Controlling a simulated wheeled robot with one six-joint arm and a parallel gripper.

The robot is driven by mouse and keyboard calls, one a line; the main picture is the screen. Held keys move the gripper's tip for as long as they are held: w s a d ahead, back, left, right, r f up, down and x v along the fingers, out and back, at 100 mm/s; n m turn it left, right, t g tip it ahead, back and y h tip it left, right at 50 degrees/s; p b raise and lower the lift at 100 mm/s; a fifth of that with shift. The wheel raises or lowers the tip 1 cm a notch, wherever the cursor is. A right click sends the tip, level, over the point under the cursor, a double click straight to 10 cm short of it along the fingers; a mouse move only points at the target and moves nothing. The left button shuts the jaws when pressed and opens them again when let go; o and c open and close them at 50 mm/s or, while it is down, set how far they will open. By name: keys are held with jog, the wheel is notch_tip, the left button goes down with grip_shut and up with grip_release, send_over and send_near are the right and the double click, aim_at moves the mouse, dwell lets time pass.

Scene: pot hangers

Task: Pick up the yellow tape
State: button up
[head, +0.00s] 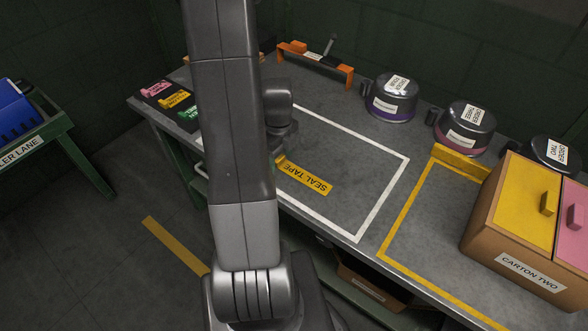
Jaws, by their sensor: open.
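Three small coloured pieces lie in a row at the table's left end: pink (156,88), yellow (174,99) and green (189,112). The yellow one is the middle piece, on a dark lettered strip; it looks like the yellow tape, but is small in view. My gripper (281,138) is partly seen just right of my upright arm, over the table and well right of the yellow piece. It is open; its fingertips are largely hidden by my arm. I see nothing held.
Several lidded pots (391,98) stand along the back right. A brown carton (515,258) with yellow and pink lids stands at right, beside a yellow bar (461,160). An orange rack (315,63) stands at the back. The white-outlined area (372,150) is mostly clear.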

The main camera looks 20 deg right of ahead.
jog(key=c, duration=1.1)
jog(key=shift+o, duration=0.2)
